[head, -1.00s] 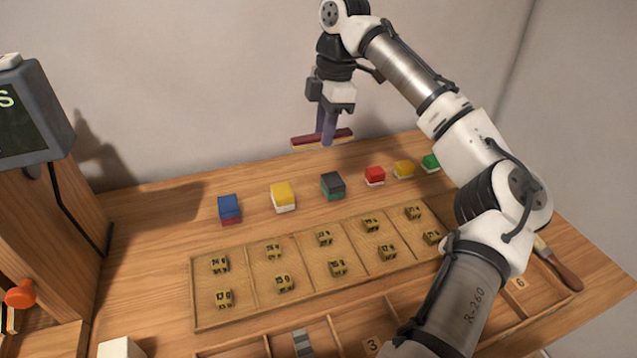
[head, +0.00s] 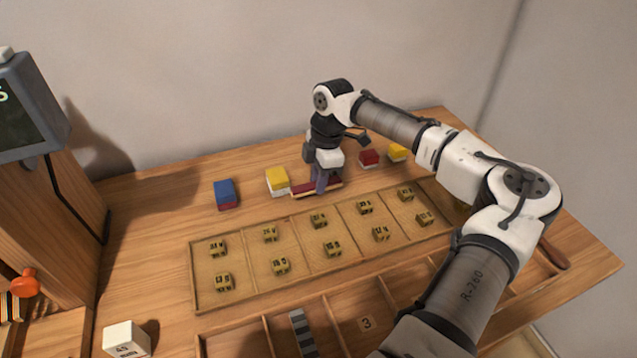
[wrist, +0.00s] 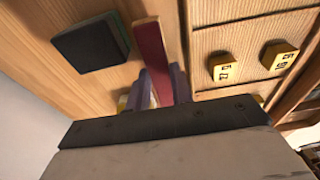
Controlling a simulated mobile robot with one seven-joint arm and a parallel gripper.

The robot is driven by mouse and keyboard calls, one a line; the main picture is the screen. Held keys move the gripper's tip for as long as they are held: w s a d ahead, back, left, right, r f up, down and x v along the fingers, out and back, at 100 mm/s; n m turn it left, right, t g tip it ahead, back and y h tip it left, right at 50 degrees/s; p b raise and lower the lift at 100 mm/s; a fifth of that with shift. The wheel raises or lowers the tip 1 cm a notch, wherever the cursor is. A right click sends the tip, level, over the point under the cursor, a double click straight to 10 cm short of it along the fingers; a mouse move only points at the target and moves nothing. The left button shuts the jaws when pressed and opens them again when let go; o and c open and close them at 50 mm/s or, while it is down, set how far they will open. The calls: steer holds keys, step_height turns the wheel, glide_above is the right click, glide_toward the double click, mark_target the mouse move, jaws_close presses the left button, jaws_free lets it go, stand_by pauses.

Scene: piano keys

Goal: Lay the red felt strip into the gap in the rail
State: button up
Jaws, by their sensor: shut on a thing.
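The red felt strip (head: 302,193) is long and dark red with a pale wood-coloured edge. My gripper (head: 320,189) is shut on it near its middle and holds it low, close to the tabletop behind the sectioned tray. I cannot tell whether it touches the wood. In the wrist view the strip (wrist: 151,55) runs up between my fingers (wrist: 158,90), along the tray's edge. I cannot make out a gap in a rail in either view.
A dark block with a green base (wrist: 90,42) lies beside the strip. Yellow (head: 277,181), blue (head: 226,194) and red (head: 369,158) blocks stand along the back. The tray (head: 196,275) holds several small numbered yellow cubes. A white cube (head: 126,338) stands front left.

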steer(key=shift+f, duration=1.1)
steer(key=shift+f, duration=0.1)
steer(key=o, duration=0.9)
steer(key=shift+o, duration=0.2)
